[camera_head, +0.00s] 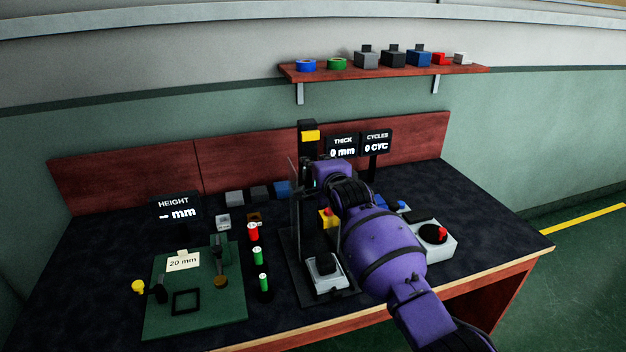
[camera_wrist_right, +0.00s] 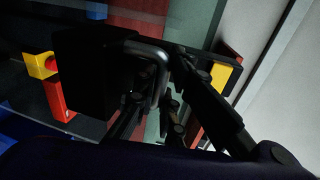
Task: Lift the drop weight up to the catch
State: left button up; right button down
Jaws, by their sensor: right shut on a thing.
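The drop weight is a dark block (camera_wrist_right: 92,72) with a grey metal handle (camera_wrist_right: 152,58) in the right wrist view. My right gripper (camera_wrist_right: 168,98) is shut on this handle. In the head view, my purple right arm reaches to the dark upright tower, and the gripper (camera_head: 318,172) is at its middle, below the yellow catch (camera_head: 311,136) at the tower's top. The arm hides most of the weight there. I cannot tell the exact gap to the catch. My left gripper is in no view.
A grey anvil block (camera_head: 325,272) stands at the tower's foot. A yellow-and-red piece (camera_head: 327,218) is beside the tower. A green mat (camera_head: 205,300) with small tools lies left. A box with a red button (camera_head: 434,236) stands right. Display screens (camera_head: 343,146) stand behind.

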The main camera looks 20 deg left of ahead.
notch_tip(320, 180, up, 2)
jog(key=shift+r, duration=0.3)
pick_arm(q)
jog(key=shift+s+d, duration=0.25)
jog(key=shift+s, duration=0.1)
pick_arm(e)
jog(key=shift+w, duration=0.15)
jog(key=shift+r, duration=0.1)
jog(key=c, duration=1.8)
grip_release()
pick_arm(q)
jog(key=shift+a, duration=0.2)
pick_arm(e)
jog(key=shift+s+d, duration=0.3)
jog(key=shift+s, duration=0.25)
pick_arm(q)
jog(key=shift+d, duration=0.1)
pick_arm(e)
jog(key=v, duration=1.1)
jog(key=shift+f, duration=0.25)
